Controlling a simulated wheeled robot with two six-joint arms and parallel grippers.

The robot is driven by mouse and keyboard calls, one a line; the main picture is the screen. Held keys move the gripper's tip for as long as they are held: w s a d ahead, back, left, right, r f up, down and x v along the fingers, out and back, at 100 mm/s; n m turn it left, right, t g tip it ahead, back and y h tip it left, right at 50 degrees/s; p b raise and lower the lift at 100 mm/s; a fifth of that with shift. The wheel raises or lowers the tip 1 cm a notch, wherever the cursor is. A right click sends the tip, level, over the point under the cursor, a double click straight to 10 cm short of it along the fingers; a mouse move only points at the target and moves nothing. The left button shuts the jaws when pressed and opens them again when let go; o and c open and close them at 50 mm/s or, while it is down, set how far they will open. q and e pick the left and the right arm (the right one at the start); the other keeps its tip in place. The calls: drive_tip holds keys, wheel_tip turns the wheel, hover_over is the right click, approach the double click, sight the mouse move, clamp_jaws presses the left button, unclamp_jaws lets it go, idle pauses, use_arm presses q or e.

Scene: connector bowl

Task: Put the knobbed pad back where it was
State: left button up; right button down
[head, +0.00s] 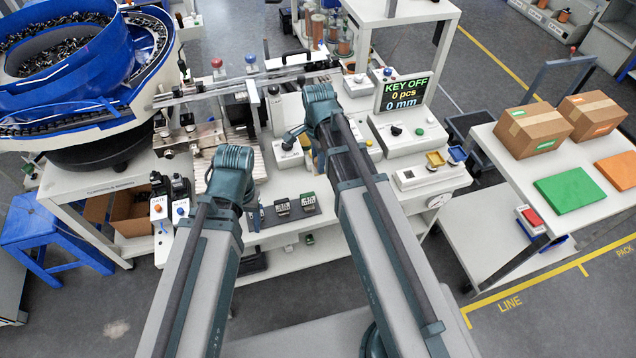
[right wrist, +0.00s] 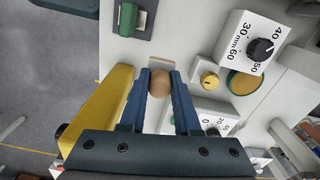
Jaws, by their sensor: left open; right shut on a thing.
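The knobbed pad's round brown knob (right wrist: 181,98) is between the blue fingers of my right gripper (right wrist: 162,88) in the right wrist view. The gripper is shut on it. A small pale flat edge (right wrist: 161,62) shows just beyond the fingertips; most of the pad is hidden, and I cannot tell whether it touches the surface below. In the head view my right gripper (head: 292,137) is low over the white bench, among small white boxes.
A dial box marked in mm (right wrist: 250,48), a yellow knob (right wrist: 209,80) and a green-handled part (right wrist: 131,20) surround the right gripper. Several connectors (head: 282,207) lie at the bench front. The bowl feeder (head: 70,60) stands left. The display (head: 403,93) reads KEY OFF.

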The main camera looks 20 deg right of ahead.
wheel_tip(320, 180, down, 4)
drive_tip(key=b, duration=0.3)
drive_tip(key=shift+f, duration=0.25)
drive_tip(key=shift+f+b, duration=0.1)
drive_tip(key=shift+b, duration=0.2)
wheel_tip(320, 180, down, 4)
drive_tip(key=b, duration=0.3)
drive_tip(key=shift+r, duration=0.25)
drive_tip(key=shift+f+b, duration=0.15)
drive_tip(key=shift+b, duration=0.25)
drive_tip(key=c, duration=0.6)
unclamp_jaws()
wheel_tip(320, 180, up, 12)
drive_tip(key=p, duration=1.2)
drive_tip(key=shift+r, duration=0.25)
